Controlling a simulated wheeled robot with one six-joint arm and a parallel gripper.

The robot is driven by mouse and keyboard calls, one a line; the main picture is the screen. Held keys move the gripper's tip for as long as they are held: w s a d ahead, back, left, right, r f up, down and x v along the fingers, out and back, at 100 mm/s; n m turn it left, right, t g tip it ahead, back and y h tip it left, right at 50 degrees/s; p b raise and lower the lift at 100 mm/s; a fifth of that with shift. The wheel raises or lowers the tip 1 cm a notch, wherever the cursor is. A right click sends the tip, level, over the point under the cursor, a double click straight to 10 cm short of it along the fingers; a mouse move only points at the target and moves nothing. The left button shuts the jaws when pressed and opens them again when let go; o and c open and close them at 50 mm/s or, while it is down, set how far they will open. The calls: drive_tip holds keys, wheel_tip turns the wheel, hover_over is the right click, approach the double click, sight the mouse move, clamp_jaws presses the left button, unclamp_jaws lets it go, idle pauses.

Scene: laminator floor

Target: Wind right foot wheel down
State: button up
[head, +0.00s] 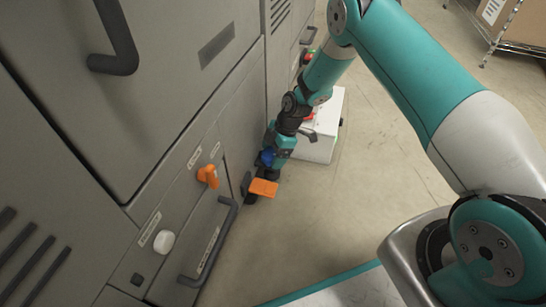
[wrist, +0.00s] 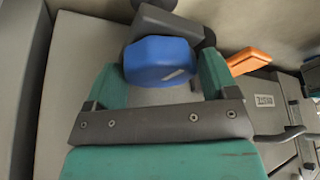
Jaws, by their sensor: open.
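A blue faceted wheel (wrist: 162,62) sits between the two teal fingers of my gripper (wrist: 158,78) in the wrist view, most likely the right foot wheel. My gripper is open, with one finger on each side of the wheel. I cannot tell whether either finger touches it. In the head view the blue wheel (head: 267,157) is small and partly hidden by my gripper (head: 276,153), low beside the grey cabinet's corner. A dark bracket or caster (wrist: 175,24) is just behind the wheel in the wrist view.
An orange pedal-like plate (head: 263,187) sticks out close to my gripper. The grey cabinet (head: 180,110) has an orange knob (head: 208,176), a white knob (head: 164,241) and a dark handle (head: 212,245). A white box (head: 322,130) stands behind my wrist. Open floor (head: 390,150) lies to the right.

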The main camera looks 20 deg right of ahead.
drive_tip(key=c, duration=0.6)
drive_tip(key=shift+c, duration=0.2)
